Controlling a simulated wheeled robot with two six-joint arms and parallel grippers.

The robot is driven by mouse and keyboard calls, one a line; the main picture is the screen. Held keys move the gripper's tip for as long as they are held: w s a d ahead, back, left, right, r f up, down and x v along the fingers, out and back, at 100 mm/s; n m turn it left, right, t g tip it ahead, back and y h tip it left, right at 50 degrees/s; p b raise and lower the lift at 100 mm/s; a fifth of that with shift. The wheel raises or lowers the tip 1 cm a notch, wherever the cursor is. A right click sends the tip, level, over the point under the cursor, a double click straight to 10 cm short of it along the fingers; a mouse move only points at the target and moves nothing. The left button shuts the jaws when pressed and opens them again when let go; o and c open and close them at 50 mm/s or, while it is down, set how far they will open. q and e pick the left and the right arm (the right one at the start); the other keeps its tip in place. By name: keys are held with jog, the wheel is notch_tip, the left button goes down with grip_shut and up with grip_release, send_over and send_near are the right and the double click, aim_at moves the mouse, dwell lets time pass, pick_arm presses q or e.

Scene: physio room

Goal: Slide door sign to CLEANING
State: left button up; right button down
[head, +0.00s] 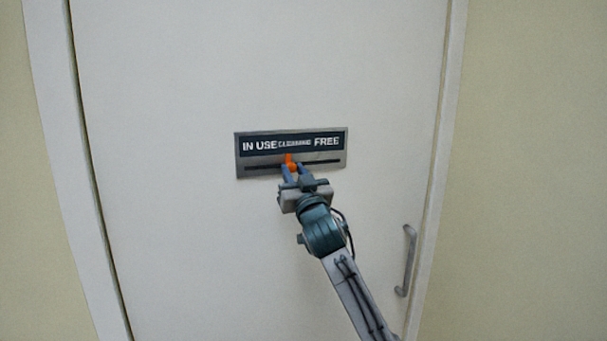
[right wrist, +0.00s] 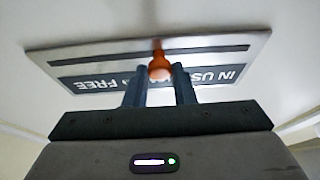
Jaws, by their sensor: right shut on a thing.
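The door sign (head: 338,157) is a grey metal plate on the white door, with a dark band reading IN USE, CLEANING and FREE from left to right. Below the words runs a dark horizontal slot. An orange slider knob (head: 289,158) sits in the slot, under the left part of the word CLEANING. My right gripper (head: 292,168) is shut on the knob. In the right wrist view the sign (right wrist: 225,43) appears upside down, and the orange knob (right wrist: 159,66) is between the two fingers (right wrist: 160,72). The fingers hide part of the words there. My left gripper is not in view.
The white door (head: 180,230) fills the middle of the head view, with its frame on both sides. A grey door handle (head: 407,262) is at the lower right, to the right of my right arm. The door around the sign is bare.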

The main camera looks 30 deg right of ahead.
jog(key=shift+s+d, duration=0.25)
jog(key=shift+d, duration=0.75)
jog(key=c, duration=1.2)
grip_release()
jog(key=shift+d, duration=0.2)
jog(key=shift+c, duration=0.2)
jog(key=shift+a, duration=0.6)
pick_arm(q)
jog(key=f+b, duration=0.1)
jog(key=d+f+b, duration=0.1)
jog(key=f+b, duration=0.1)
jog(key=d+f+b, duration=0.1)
jog(key=b, duration=0.1)
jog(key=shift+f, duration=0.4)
pick_arm(e)
jog(key=v, duration=1)
jog(key=shift+s+f, duration=0.2)
jog(key=shift+s, duration=0.05)
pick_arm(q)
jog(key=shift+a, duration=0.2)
